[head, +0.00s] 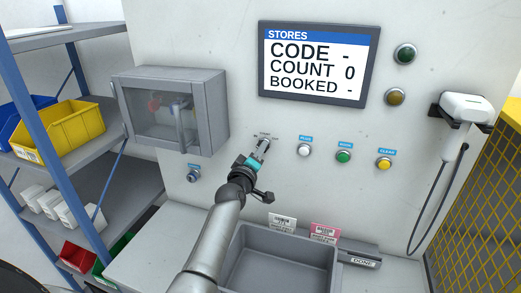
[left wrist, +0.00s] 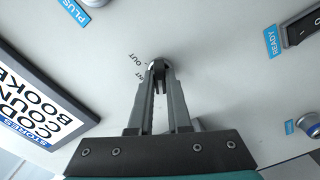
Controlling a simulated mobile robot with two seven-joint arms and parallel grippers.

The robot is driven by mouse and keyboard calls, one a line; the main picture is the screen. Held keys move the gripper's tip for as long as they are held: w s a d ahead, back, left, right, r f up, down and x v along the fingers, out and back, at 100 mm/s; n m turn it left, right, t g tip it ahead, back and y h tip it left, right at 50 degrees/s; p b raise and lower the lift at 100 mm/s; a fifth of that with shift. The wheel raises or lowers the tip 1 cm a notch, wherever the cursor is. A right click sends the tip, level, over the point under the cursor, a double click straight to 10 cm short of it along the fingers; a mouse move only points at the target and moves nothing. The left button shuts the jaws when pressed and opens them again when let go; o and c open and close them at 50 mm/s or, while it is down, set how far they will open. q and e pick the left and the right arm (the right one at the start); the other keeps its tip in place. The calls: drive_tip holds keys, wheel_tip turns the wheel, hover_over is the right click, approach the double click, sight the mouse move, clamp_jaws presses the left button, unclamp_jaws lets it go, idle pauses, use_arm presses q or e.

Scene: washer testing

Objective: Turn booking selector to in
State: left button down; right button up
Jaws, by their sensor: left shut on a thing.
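The booking selector (left wrist: 156,64) is a small round knob on the pale wall panel, mostly hidden by my fingers. My left gripper (left wrist: 158,78) is shut on it, its fingertips closed around the knob. The screen (head: 318,64) reads CODE -, COUNT 0, BOOKED -. My right gripper is in neither view.
White (head: 304,151), green (head: 344,157) and yellow (head: 384,163) buttons sit right of the selector. A glass-fronted box (head: 172,108) is at left, with a round knob (head: 193,176) below. A grey tray (head: 285,265) lies beneath; a scanner (head: 465,108) hangs at right.

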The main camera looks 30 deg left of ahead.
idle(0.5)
use_arm(q)
drive_tip(key=c, duration=0.9)
unclamp_jaws()
drive_tip(key=shift+o, duration=0.2)
drive_tip(key=v, duration=1.5)
drive_tip(key=shift+s+f, duration=0.1)
drive_tip(key=shift+s, duration=0.05)
